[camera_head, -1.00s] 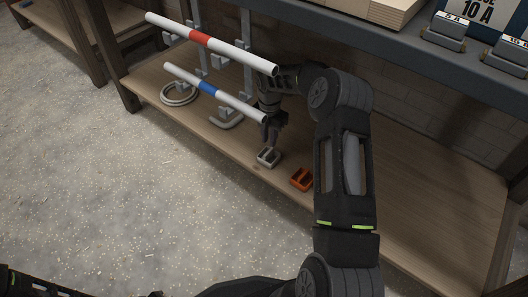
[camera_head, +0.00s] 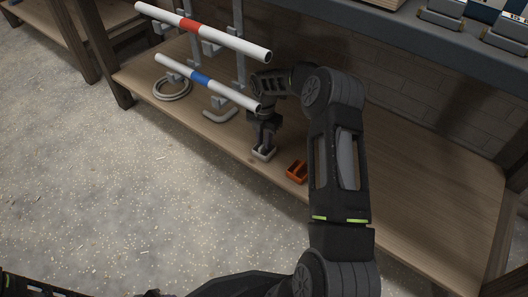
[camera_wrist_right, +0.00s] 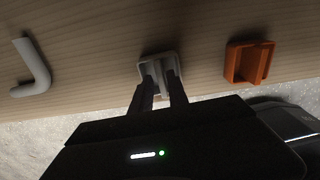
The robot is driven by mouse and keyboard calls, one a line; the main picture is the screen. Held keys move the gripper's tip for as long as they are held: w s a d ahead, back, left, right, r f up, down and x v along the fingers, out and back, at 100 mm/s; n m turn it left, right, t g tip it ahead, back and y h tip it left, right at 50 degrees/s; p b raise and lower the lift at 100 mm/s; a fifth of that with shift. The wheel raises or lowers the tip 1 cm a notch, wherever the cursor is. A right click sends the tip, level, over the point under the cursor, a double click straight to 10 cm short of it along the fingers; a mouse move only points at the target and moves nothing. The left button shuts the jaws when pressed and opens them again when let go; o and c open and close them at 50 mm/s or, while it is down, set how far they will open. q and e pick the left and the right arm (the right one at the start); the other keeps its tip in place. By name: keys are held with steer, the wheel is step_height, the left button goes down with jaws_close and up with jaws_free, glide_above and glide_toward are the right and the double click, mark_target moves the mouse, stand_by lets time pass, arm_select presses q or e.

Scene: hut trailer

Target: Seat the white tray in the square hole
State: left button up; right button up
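The small white tray (camera_head: 263,154), which looks pale grey, rests on the wooden lower shelf near its front edge. In the right wrist view the tray (camera_wrist_right: 145,67) lies at the fingertips. My right gripper (camera_head: 263,145) reaches down to it from above. In the wrist view its two fingers (camera_wrist_right: 162,80) are apart, with their tips over or inside the tray, and a gap shows between them. I cannot tell whether they touch the tray. I cannot make out the square hole. My left gripper is out of view.
An orange tray (camera_head: 296,172) sits just right of the white one. Two white pipes with a red band (camera_head: 190,25) and a blue band (camera_head: 200,79) stand above the shelf at left. A grey ring (camera_head: 172,89) lies below them. The right shelf is clear.

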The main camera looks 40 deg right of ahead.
mark_target(264, 149)
step_height(264, 149, down, 4)
steer(key=shift+r+b, duration=0.25)
steer(key=shift+b, duration=0.35)
steer(key=shift+c, duration=0.6)
jaws_close()
steer(key=shift+r, duration=0.1)
